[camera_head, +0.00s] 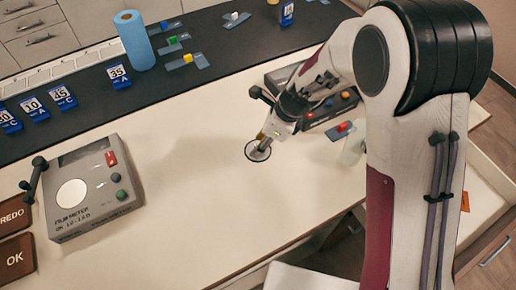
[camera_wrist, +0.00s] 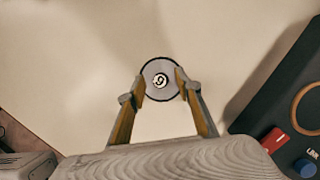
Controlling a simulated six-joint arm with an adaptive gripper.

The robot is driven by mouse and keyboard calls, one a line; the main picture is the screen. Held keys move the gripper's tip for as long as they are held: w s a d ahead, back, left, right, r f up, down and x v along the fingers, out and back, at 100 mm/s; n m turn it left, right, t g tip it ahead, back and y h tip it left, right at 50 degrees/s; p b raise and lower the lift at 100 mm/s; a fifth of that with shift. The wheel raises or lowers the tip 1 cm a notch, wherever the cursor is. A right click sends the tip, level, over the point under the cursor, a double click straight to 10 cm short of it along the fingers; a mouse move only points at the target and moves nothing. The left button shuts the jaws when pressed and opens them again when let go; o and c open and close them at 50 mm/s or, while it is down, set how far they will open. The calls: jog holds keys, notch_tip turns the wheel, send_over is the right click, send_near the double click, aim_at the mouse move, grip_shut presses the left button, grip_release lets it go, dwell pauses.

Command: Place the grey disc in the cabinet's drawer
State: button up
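The grey disc (camera_head: 258,151) has a dark rim and shows below my gripper (camera_head: 262,142) in the head view, over the pale worktop. My gripper is shut on the disc. A pale drawer (camera_head: 484,198) stands open at the right of the head view, partly hidden behind my arm. The inside that I can see looks mostly bare, with an orange label near my arm.
A film meter box (camera_head: 95,190) stands at the left, beside brown REDO and OK plates (camera_head: 16,258). Another dark device (camera_head: 335,108) with buttons sits behind my gripper. A blue roll (camera_head: 135,40) and numbered blue tags stand on the black strip. The middle worktop is clear.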

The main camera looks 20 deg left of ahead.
grip_shut()
dwell(0.4)
notch_tip(320, 180, up, 10)
dwell(0.8)
dwell(0.4)
